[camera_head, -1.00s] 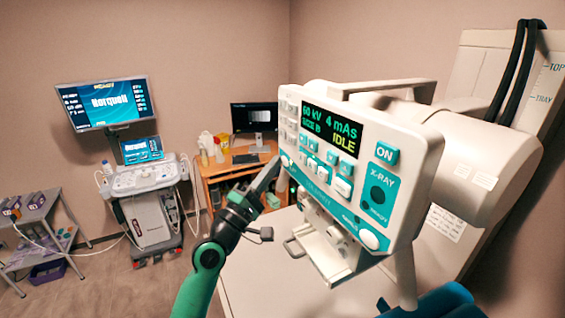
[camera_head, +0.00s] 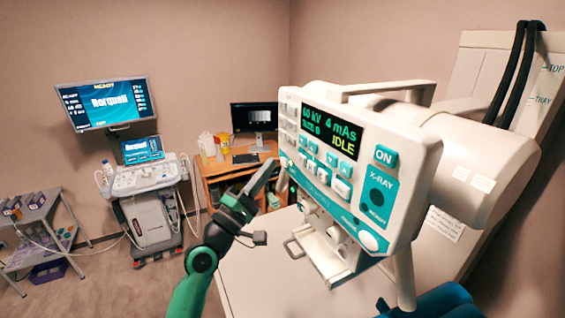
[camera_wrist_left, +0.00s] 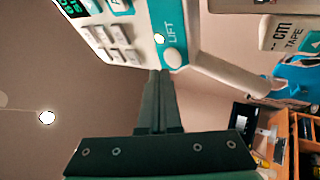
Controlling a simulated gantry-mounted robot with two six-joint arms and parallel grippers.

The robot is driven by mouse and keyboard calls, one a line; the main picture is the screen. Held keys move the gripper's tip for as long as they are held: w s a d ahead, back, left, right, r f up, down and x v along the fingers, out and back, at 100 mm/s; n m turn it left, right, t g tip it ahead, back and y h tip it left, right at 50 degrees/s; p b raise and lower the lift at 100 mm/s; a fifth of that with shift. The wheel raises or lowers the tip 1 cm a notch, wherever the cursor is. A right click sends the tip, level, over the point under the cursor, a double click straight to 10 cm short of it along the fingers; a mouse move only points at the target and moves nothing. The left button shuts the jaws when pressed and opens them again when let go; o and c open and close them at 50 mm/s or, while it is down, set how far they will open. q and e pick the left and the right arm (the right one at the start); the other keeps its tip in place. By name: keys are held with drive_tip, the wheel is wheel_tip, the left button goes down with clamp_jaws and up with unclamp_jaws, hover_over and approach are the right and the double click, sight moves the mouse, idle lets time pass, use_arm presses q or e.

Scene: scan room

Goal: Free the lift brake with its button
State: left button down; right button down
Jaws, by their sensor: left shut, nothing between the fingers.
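The x-ray control panel (camera_head: 322,150) is a white box with a teal face, and its display reads 60 kV, 4 mAs and IDLE. In the left wrist view a round white button (camera_wrist_left: 174,58) sits beside the teal LIFT label (camera_wrist_left: 170,32) at the panel's corner. My left gripper (camera_head: 273,163) is shut and empty at the panel's left edge. In the left wrist view its dark fingers (camera_wrist_left: 159,74) point at the panel's edge close to the button. I cannot tell whether they touch it. My right gripper is not in view.
A grey tube housing (camera_head: 465,165) and its column stand behind the panel on the right. A collimator with a handle (camera_head: 300,245) hangs below the panel over a pale table (camera_head: 250,280). A desk with a monitor (camera_head: 254,117) and an ultrasound cart (camera_head: 150,215) stand further back.

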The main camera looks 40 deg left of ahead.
use_arm(q)
drive_tip(key=s, duration=0.1)
drive_tip(key=s+a, duration=0.1)
drive_tip(key=s, duration=0.1)
drive_tip(key=s+p, duration=0.1)
drive_tip(key=shift+s+a, duration=0.3)
drive_tip(key=shift+a, duration=0.05)
idle(0.8)
